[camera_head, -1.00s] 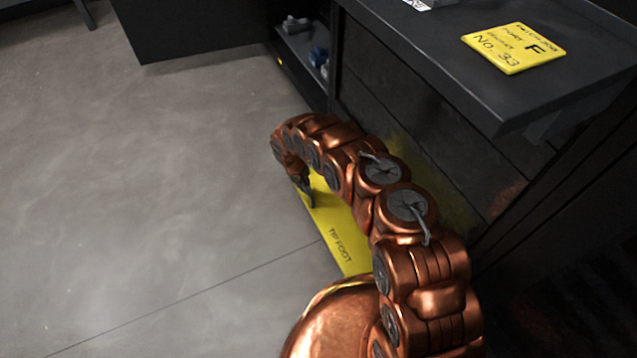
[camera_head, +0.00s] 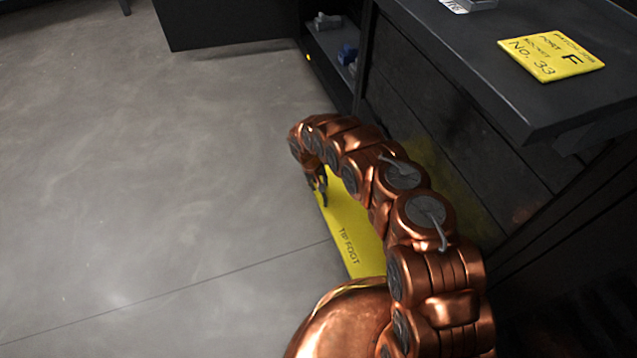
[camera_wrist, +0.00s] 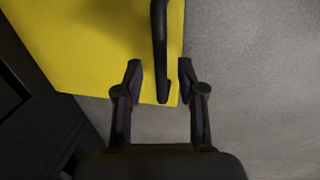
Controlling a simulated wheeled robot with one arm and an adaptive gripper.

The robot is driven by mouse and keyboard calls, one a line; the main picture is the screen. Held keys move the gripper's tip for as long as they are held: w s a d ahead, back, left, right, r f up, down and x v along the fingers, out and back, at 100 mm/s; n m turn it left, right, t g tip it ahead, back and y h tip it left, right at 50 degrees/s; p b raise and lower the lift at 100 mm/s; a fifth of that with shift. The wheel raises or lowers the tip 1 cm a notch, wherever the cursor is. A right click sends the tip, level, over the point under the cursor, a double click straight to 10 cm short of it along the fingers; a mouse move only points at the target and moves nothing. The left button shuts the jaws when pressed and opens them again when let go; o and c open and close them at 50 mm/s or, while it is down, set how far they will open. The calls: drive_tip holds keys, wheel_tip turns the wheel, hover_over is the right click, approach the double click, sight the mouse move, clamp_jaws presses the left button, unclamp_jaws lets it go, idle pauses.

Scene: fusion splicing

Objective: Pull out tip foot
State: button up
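The tip foot is a flat yellow plate (camera_head: 351,231) marked "TIP FOOT", low by the floor along the base of the dark cabinet. My arm hides part of it in the head view. In the wrist view the yellow plate (camera_wrist: 80,50) fills the upper left, with a black bar handle (camera_wrist: 160,50) along its right edge. My gripper (camera_wrist: 159,70) is open, its two fingers on either side of the handle's lower end, with gaps on both sides. My gripper also shows at the plate's far end in the head view (camera_head: 321,198), too small to judge contact.
The dark cabinet (camera_head: 450,130) stands right of the plate. A yellow card (camera_head: 551,57) reading "No. 33" lies on its top. An open shelf (camera_head: 325,60) with small grey and blue items is beyond. The grey floor (camera_head: 150,180) on the left is clear.

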wheel_tip(320, 180, up, 12)
drive_tip(key=a, duration=0.2)
drive_tip(key=shift+s, duration=0.35)
idle(0.4)
drive_tip(key=shift+f, duration=0.1)
idle(0.4)
